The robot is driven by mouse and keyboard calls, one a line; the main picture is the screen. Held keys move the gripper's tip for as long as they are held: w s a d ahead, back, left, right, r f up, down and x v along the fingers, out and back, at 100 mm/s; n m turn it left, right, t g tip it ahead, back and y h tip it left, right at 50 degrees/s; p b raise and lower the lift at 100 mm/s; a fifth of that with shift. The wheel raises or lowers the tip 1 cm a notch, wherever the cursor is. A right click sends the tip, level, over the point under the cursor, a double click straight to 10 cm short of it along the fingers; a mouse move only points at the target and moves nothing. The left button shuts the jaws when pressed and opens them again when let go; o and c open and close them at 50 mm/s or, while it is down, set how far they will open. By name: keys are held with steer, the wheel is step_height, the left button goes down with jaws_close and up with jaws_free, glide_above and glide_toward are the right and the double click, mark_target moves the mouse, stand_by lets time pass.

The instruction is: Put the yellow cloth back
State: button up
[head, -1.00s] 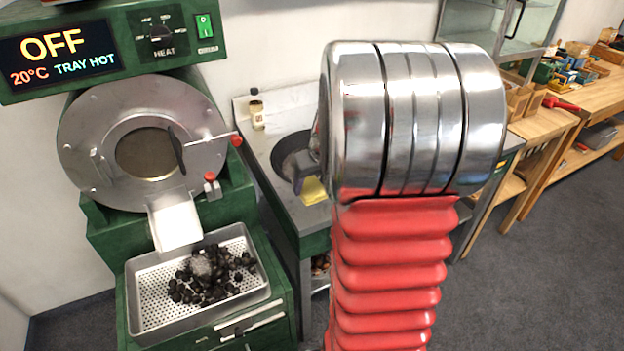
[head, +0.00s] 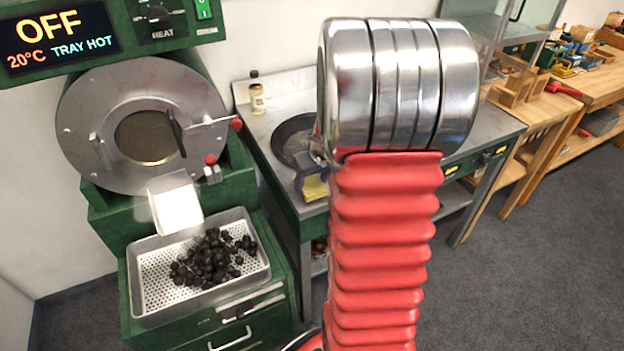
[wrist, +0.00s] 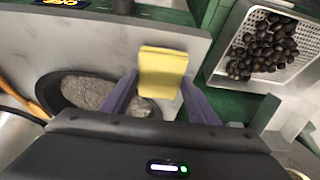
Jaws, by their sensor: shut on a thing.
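The yellow cloth (wrist: 162,72) is held between the two purple fingers of my gripper (wrist: 160,92) in the wrist view. It looks like a small folded pad. In the head view the cloth (head: 315,188) shows at the front edge of the steel counter (head: 268,135), just left of my red arm. My gripper (head: 312,180) there is partly hidden by my arm. I cannot tell whether the cloth touches the counter.
A dark round pan (head: 292,140) with grey contents sits on the counter behind the gripper. The green roaster (head: 150,130) stands to the left, with a perforated tray (head: 150,285) of dark chestnuts below its chute. A small bottle (head: 257,98) stands at the counter's back.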

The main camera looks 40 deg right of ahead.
steer(key=shift+f, duration=0.55)
stand_by(0.4)
steer(key=o, duration=1.2)
steer(key=shift+r, duration=0.15)
steer(key=v, duration=1.3)
steer(key=shift+s+r, duration=0.1)
steer(key=shift+r, duration=0.1)
steer(key=shift+a, duration=0.1)
